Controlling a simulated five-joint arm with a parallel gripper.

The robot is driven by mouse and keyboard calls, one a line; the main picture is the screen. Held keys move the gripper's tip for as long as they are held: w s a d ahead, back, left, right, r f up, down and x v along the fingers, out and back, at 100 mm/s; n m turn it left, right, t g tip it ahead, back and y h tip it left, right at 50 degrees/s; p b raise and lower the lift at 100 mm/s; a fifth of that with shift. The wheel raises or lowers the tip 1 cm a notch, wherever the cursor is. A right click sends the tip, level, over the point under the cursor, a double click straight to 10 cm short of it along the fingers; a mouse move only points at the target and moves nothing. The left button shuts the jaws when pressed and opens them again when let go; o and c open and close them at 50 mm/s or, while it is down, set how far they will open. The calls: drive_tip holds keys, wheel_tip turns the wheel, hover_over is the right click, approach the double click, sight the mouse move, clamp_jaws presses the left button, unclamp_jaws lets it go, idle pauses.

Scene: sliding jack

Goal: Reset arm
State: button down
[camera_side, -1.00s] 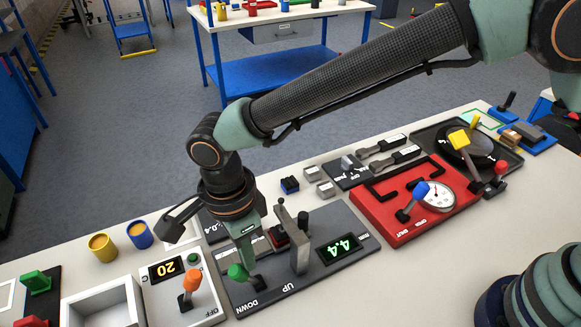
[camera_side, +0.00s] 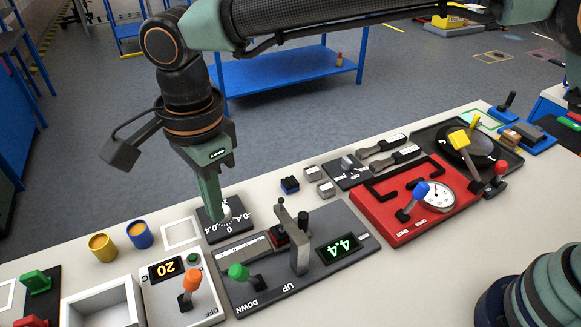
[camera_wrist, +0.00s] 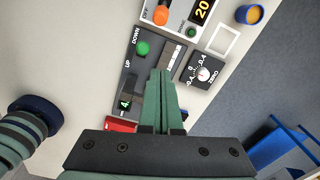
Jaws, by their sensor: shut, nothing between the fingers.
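The sliding jack (camera_side: 343,281) is a dark grey panel with UP and DOWN labels, a green-knobbed lever (camera_side: 238,272), an upright grey post (camera_side: 300,255) and a green display (camera_side: 339,248) reading 4.4. My gripper (camera_side: 216,214) is shut and empty. In the side view its fingers point down in front of a small black dial panel (camera_side: 237,229), above and behind the green lever and apart from it. In the wrist view my shut fingers (camera_wrist: 160,74) overlap the jack panel, and the green knob (camera_wrist: 142,48) shows clear of them.
A box with an orange lever (camera_side: 191,283) and a display reading 20 stands left of the jack. A red panel (camera_side: 399,236) with a gauge stands to the right. Yellow (camera_side: 102,247) and blue (camera_side: 140,235) cups stand at the left back. The space above the table is open.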

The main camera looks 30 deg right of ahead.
drive_tip(key=w+d+r+n+t, duration=0.1)
drive_tip(key=d+r+n, duration=0.15)
drive_tip(key=d, duration=0.45)
drive_tip(key=w+d+r+n+t+y, duration=0.1)
drive_tip(key=d+r+n, duration=0.15)
drive_tip(key=d, duration=0.55)
drive_tip(key=w+d+r+n+t, duration=0.1)
drive_tip(key=w+d+r+n, duration=0.1)
drive_tip(key=d+r, duration=0.35)
drive_tip(key=s+d+f+n+t, duration=0.1)
drive_tip(key=s+d+n, duration=0.3)
drive_tip(key=d, duration=0.5)
drive_tip(key=s+d+f+n+t+h, duration=0.1)
drive_tip(key=s+d+f+n, duration=0.2)
drive_tip(key=d, duration=0.7)
drive_tip(key=shift+s+f+n, duration=0.2)
drive_tip(key=shift+s+n, duration=0.2)
drive_tip(key=shift+s, duration=0.4)
